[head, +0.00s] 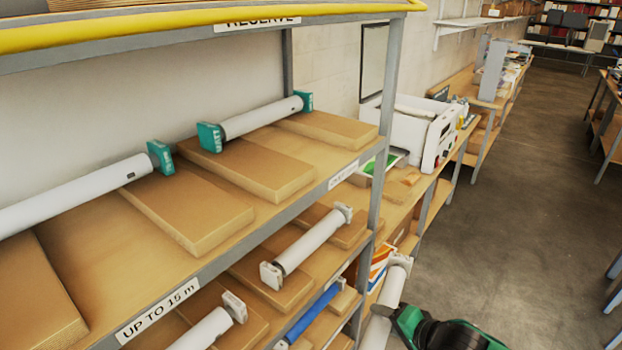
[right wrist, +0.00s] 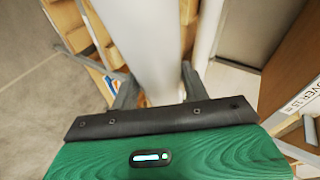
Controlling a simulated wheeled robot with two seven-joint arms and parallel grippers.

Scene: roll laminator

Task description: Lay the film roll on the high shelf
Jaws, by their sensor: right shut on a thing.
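A white film roll (head: 382,318) with a pale end block stands steeply tilted at the bottom of the head view, beside the rack's right end. My right gripper (head: 388,311) is shut on this roll. In the right wrist view the roll (right wrist: 155,45) runs up between the two fingers of the gripper (right wrist: 158,90). The rack's upper shelf (head: 95,232) holds white rolls with teal end blocks on wooden cradles. Above it is a yellow-edged top level (head: 200,22) labelled RESERVE. My left gripper is not in view.
A rack post (head: 388,110) stands at the right end. A white laminator (head: 415,132) sits on the bench behind. The floor (head: 500,220) to the right is clear.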

